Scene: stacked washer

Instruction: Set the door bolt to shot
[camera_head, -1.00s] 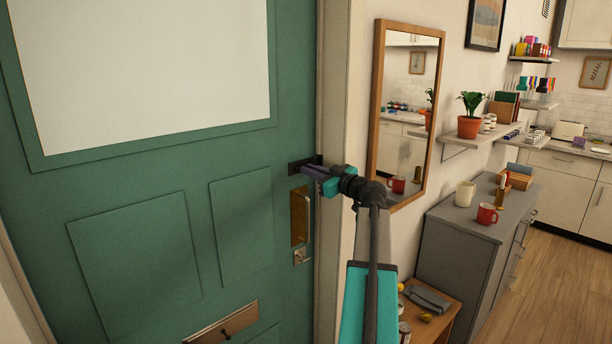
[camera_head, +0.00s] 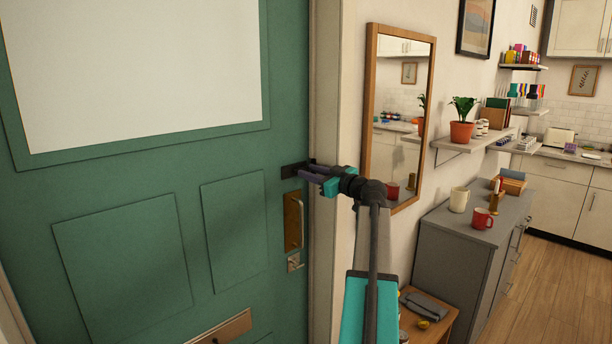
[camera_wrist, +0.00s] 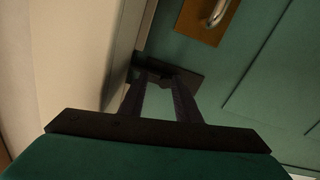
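The green door (camera_head: 140,180) fills the left of the head view and stands against its frame. The door bolt (camera_head: 290,171) is a dark plate at the door's edge, above the brass pull handle. It also shows in the wrist view (camera_wrist: 192,82), partly covered by my fingers. My gripper (camera_head: 306,173) is at the bolt, reaching in from the right. In the wrist view, my fingers (camera_wrist: 161,80) have a narrow gap between them, with a dark part of the bolt at their tips. Whether they grip it is too dark to tell. The bolt's position is hidden.
A brass pull handle (camera_head: 293,220) is just below the bolt, with a lock (camera_head: 294,262) under it. The mirror (camera_head: 398,115) hangs on the wall to the right. A small wooden table (camera_head: 436,331) and a grey cabinet (camera_head: 450,258) stand right of my arm.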

